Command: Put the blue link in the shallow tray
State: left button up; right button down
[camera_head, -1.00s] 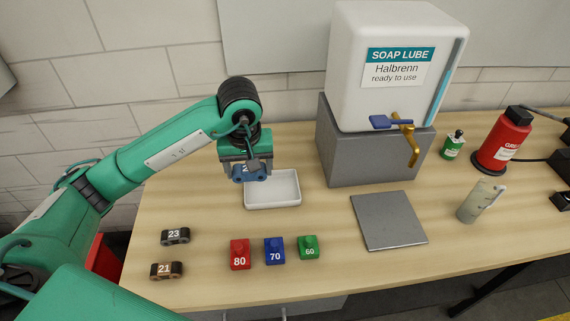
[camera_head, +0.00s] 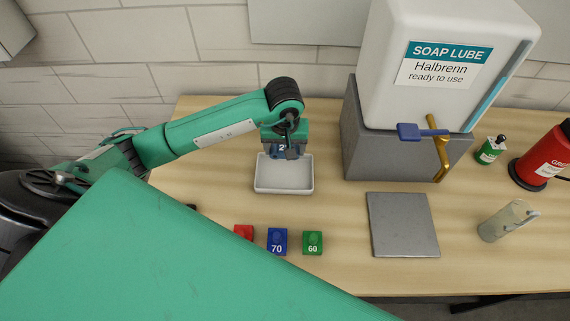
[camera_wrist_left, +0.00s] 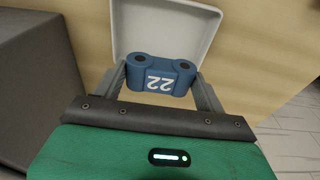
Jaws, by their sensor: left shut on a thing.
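The blue link (camera_wrist_left: 160,76), marked 22, is held between the fingers of my left gripper (camera_wrist_left: 162,84). In the head view the blue link (camera_head: 281,152) and my left gripper (camera_head: 284,150) are over the back part of the shallow white tray (camera_head: 284,187). The tray also shows in the left wrist view (camera_wrist_left: 165,14), beyond the link. The inside of the tray that I can see is empty. I cannot tell the exact gap between the link and the tray floor. My right gripper is not in view; a large green arm link of mine covers the lower left of the head view.
Red (camera_head: 243,232), blue (camera_head: 277,240) and green (camera_head: 312,242) numbered blocks stand in front of the tray. A grey plate (camera_head: 402,225) lies to the right. The soap lube tank (camera_head: 440,70) stands on a grey block (camera_head: 400,155). A cup (camera_head: 503,222) is farther right.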

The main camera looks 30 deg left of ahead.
pick_arm(q)
jog(key=p, duration=0.1)
send_over(285, 174)
jog(key=f, duration=0.4)
jog(key=shift+s+f, duration=0.3)
jog(key=shift+f, duration=0.1)
jog(key=shift+f+p, duration=0.3)
jog(key=shift+f, duration=0.3)
notch_tip(285, 174, down, 4)
jog(key=shift+p, duration=0.6)
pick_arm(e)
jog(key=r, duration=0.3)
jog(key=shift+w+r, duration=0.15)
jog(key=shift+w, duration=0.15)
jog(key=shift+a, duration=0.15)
pick_arm(q)
jog(key=shift+f+b, duration=0.2)
jog(key=shift+b, duration=0.1)
jog(key=o, duration=1.1)
jog(key=shift+c, duration=0.2)
jog(key=shift+r, duration=0.1)
